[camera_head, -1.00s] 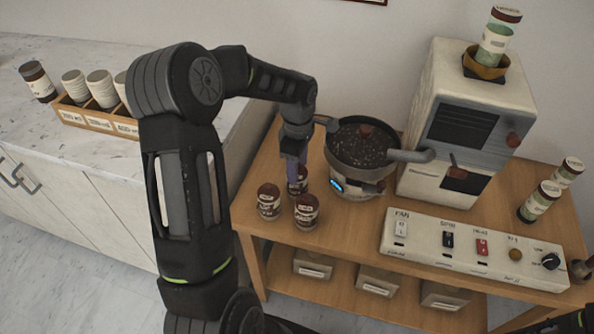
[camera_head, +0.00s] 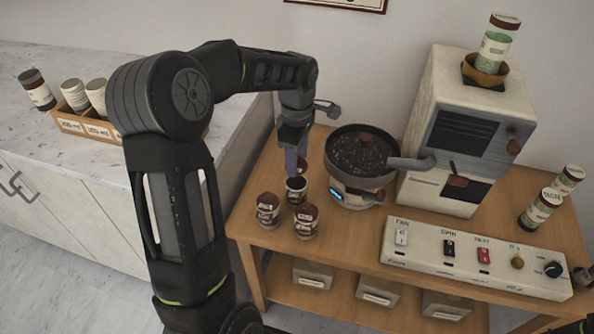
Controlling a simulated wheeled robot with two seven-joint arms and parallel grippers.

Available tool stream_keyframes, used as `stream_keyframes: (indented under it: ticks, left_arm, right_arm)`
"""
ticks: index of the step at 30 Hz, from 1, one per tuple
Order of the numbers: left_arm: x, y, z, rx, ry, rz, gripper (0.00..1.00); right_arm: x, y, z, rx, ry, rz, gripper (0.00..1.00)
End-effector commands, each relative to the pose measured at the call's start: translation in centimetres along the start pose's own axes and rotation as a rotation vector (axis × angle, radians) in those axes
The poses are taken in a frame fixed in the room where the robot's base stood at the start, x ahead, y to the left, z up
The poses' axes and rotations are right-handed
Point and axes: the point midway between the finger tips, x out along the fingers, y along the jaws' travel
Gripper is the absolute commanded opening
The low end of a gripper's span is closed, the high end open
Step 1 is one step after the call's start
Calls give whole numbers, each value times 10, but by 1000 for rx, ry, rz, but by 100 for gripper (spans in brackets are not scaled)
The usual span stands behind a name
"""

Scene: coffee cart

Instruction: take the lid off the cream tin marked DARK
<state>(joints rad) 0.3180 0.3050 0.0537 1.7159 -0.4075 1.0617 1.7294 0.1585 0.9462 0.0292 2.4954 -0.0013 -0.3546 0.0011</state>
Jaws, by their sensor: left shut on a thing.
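My left gripper (camera_head: 294,160) is shut on a brown lid (camera_head: 303,167), which shows partly behind the fingers. The lid is raised above a cream tin (camera_head: 296,192) whose dark, open top shows below the fingers. This tin's label is too small to read, so I cannot confirm DARK. Two more cream tins with brown lids on stand in front of it, one at the left (camera_head: 268,212) and one at the right (camera_head: 306,222). My right gripper is not in view.
A round roaster pan of dark beans (camera_head: 358,158) stands close right of the tins. A switch panel (camera_head: 470,262) and a boxy cream machine (camera_head: 462,130) are further right. A wooden holder with cups (camera_head: 88,128) is on the left counter. Boxes sit on the lower shelf.

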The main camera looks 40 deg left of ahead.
Motion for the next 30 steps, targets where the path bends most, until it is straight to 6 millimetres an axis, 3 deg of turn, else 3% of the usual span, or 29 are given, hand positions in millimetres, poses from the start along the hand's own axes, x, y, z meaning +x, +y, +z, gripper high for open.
stream_keyframes:
  ticks: [4,9,30]
  left_arm:
    - [-26,1,0,-1,0,4,12]
    - [-38,0,0,0,0,1,12]
    - [-36,0,1,2,0,0,12]
  right_arm:
    - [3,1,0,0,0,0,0]
    - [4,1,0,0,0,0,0]
    - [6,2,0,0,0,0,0]
